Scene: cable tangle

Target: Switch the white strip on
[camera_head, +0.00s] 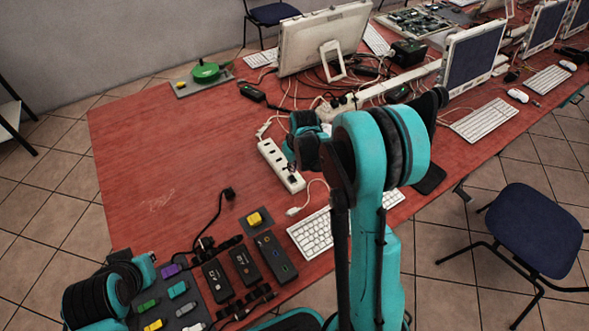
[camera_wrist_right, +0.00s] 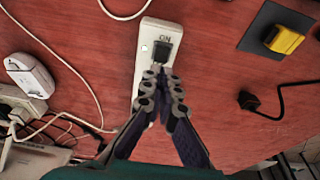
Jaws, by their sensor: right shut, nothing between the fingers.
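The white strip (camera_head: 272,155) lies on the red table left of my right arm. In the right wrist view the strip (camera_wrist_right: 153,28) carries a black rocker switch (camera_wrist_right: 167,47) near one end, beneath the letters ON. The fingers cover the strip below the switch. My left arm shows at the lower left of the head view, but its gripper cannot be made out.
A yellow button on a dark plate (camera_head: 256,219) and a black plug (camera_head: 229,194) lie near the strip. A keyboard (camera_head: 312,234) lies nearer me. Monitors (camera_head: 322,38) and tangled cables crowd the back.

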